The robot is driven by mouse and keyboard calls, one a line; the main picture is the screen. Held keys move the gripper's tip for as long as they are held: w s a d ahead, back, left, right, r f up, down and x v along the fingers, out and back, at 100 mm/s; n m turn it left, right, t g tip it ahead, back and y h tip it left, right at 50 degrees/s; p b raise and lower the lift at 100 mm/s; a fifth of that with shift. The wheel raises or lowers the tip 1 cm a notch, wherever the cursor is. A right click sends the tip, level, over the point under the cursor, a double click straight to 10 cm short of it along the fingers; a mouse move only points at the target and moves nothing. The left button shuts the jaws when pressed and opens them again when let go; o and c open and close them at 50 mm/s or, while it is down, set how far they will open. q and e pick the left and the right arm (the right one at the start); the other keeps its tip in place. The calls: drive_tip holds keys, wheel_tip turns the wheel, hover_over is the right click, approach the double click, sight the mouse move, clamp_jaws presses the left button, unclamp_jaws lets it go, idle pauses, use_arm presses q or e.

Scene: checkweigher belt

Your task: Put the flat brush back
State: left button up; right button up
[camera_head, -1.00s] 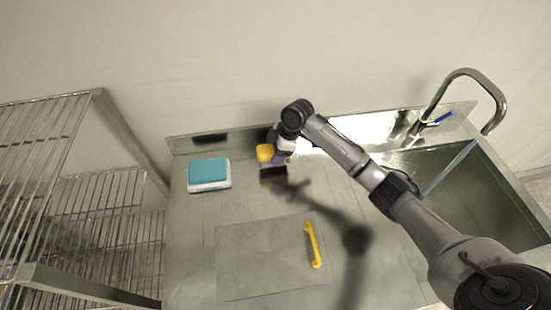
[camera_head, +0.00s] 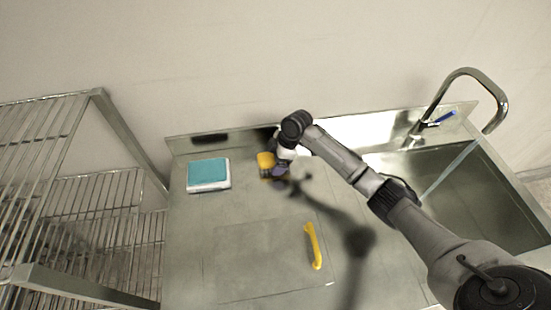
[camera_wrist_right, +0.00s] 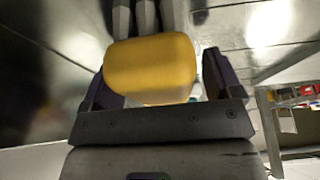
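The flat brush, as far as I can tell, is the yellow block (camera_head: 265,160) at my right gripper (camera_head: 280,171) over the back of the steel counter. In the right wrist view the yellow block (camera_wrist_right: 150,68) fills most of the space between the two dark fingers (camera_wrist_right: 160,85). It moves with the gripper, so the fingers appear shut on it, though their contact is partly hidden. Grey prong-like shapes show beyond it. My left gripper is not in view.
A teal-topped white block (camera_head: 208,174) stands left on the counter. A yellow handle (camera_head: 312,246) lies at the right edge of a darker flat panel (camera_head: 250,270). A sink (camera_head: 480,200) with a tap (camera_head: 466,72) is at right; wire racks (camera_head: 85,240) are at left.

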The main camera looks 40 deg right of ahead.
drive_tip(key=shift+r, duration=0.1)
drive_tip(key=shift+r, duration=0.35)
drive_tip(key=p+v, duration=0.1)
drive_tip(key=v, duration=1)
drive_tip(key=shift+s+d+r+p, duration=0.1)
drive_tip(key=shift+r+p, duration=0.1)
drive_tip(key=shift+p, duration=0.1)
